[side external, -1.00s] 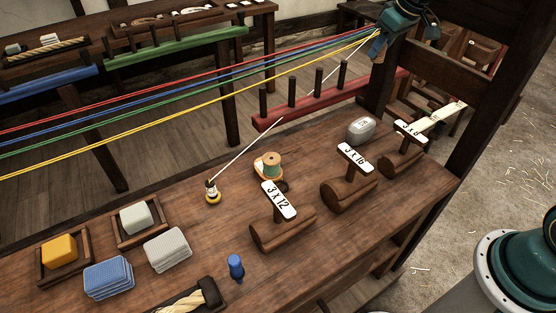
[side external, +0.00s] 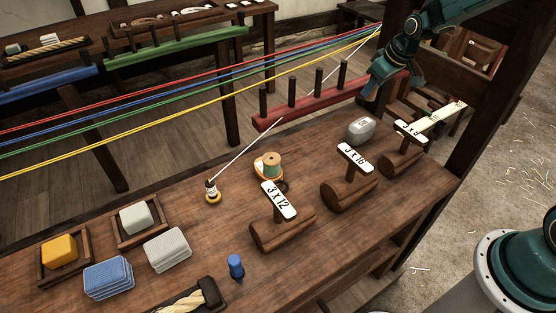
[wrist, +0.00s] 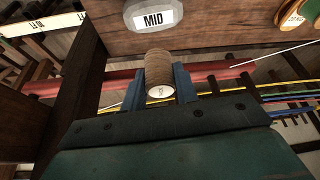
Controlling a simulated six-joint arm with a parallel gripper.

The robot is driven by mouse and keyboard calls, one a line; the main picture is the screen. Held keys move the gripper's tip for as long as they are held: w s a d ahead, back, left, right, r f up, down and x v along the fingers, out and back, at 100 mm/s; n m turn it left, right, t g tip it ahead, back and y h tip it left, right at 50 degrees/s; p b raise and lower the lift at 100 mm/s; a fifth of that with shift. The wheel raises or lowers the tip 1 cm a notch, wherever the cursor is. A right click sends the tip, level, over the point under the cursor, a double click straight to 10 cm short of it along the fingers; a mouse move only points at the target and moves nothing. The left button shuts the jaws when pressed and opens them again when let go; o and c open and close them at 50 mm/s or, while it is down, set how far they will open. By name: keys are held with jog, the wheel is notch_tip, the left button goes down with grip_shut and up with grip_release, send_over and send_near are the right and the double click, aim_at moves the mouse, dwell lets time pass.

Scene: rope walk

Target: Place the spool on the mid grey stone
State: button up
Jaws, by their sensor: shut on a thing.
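A brown wound spool (wrist: 159,70) with a pale end face sits between the blue fingers of my gripper (wrist: 160,82) in the wrist view, gripped from both sides. The grey stone (wrist: 153,16) with a white MID label lies on the bench just beyond the spool, at the top of the wrist view; I see a gap between them there. In the side view the grey stone (side external: 361,130) rests near the bench's back edge. My gripper (side external: 374,92) is above and behind it, close to the red rail. The held spool cannot be made out in the side view.
Wooden stands with number plates, one reading 3 x 12 (side external: 279,200), stand in front of the stone. The red pegged rail (side external: 310,104) and coloured ropes run behind. A green-thread spool (side external: 268,164) stands left. A dark post rises on the right.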

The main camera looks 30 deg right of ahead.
aim_at(370, 100)
jog(key=shift+f, duration=2.15)
jog(key=shift+f, duration=0.1)
jog(key=shift+f, duration=2)
jog(key=shift+f, duration=0.1)
jog(key=o, duration=0.9)
jog(key=shift+o, duration=0.2)
jog(key=v, duration=1.2)
